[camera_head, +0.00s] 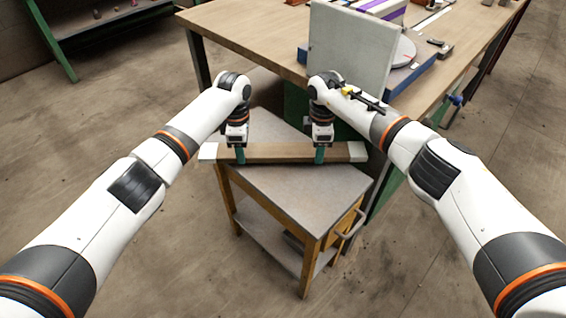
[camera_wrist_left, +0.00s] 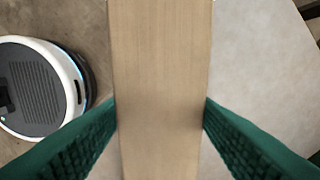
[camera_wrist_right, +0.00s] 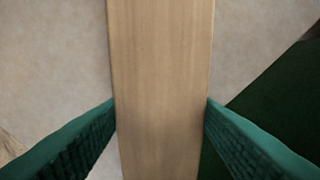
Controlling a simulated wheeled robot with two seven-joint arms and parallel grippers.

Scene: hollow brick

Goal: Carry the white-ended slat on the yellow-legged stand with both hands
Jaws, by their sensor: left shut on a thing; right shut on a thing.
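A brown wooden slat (camera_head: 280,152) with white ends lies crosswise over the grey top of the yellow-legged stand (camera_head: 300,189) in the head view. I cannot tell whether it touches the top. My left gripper (camera_head: 239,154) is shut on the slat near its left end; its green fingers (camera_wrist_left: 160,118) press both sides in the left wrist view. My right gripper (camera_head: 320,155) is shut on the slat right of its middle; its green fingers (camera_wrist_right: 160,118) press both sides in the right wrist view. The slat's underside is hidden.
A large wooden workbench (camera_head: 245,30) stands behind the stand, with a grey upright panel (camera_head: 348,48) and a blue-based item on it. A green-legged shelf (camera_head: 100,25) is at the far left. Floor on both sides is mostly clear.

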